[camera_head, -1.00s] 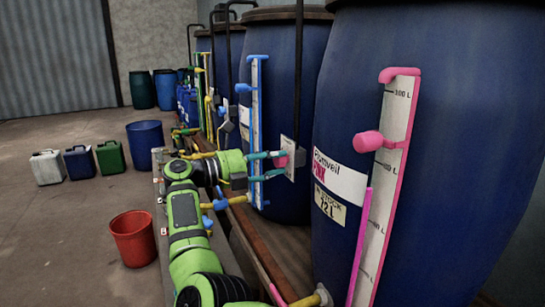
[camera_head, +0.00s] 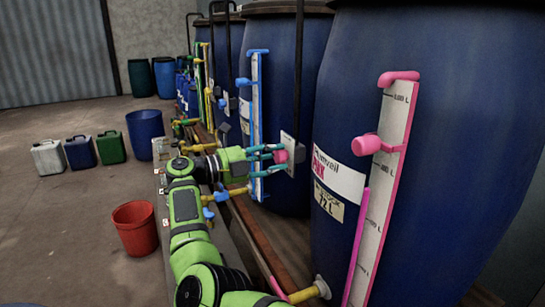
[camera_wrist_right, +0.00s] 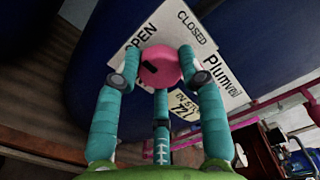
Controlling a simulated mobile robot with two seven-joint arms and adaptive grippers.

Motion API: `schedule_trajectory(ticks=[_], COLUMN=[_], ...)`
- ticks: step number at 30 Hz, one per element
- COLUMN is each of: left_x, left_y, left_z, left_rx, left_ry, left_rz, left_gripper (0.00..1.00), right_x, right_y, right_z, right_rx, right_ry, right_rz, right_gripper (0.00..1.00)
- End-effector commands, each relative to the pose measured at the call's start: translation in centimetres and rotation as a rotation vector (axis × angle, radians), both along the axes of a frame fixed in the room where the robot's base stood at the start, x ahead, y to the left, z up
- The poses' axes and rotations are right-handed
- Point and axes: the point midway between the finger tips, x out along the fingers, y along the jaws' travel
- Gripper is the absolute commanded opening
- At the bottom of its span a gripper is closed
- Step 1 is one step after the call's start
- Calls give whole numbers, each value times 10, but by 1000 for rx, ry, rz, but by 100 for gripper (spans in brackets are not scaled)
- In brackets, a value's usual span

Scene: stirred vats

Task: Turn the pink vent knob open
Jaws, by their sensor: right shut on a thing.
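The pink vent knob (camera_wrist_right: 160,67) is round with a black mark left of its middle. It sits on a white plate (camera_wrist_right: 202,44) lettered OPEN and CLOSED. In the head view the knob (camera_head: 281,156) shows small beside the plate (camera_head: 290,146). My right gripper (camera_wrist_right: 160,74) has its teal fingers on both sides of the knob and is shut on it. It also shows in the head view (camera_head: 279,158), reaching the knob from the left. I cannot tell clearly which word the mark points at. My left gripper is out of view.
A blue gauge (camera_head: 257,115) stands close behind the gripper. A red bucket (camera_head: 135,228) and several jerrycans (camera_head: 80,153) stand on the floor at left.

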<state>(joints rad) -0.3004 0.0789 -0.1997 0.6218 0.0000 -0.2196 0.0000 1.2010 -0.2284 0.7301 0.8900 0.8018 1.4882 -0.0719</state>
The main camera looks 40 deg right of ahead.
Motion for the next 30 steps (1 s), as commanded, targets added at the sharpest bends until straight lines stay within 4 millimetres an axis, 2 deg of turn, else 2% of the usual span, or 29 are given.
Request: schedule_trajectory(ticks=[1, 8, 9, 10, 22, 30], left_x=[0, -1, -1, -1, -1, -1], left_y=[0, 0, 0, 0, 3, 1], left_z=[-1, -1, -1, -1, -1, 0], left_rx=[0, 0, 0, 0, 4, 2], left_ry=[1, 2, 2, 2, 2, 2], left_rz=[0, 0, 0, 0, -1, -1], left_gripper=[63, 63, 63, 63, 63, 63], right_x=[-2, -2, -2, -2, 1, 14], right_y=[1, 1, 1, 1, 5, 47], right_z=[-8, -8, -8, -8, -3, -3], right_rx=[15, 15, 15, 14, 5, 6], right_ry=[5, 4, 4, 3, -1, 1], right_rz=[-10, -10, -10, -10, -5, -3], right_gripper=[7, 7, 56, 64, 64, 64])
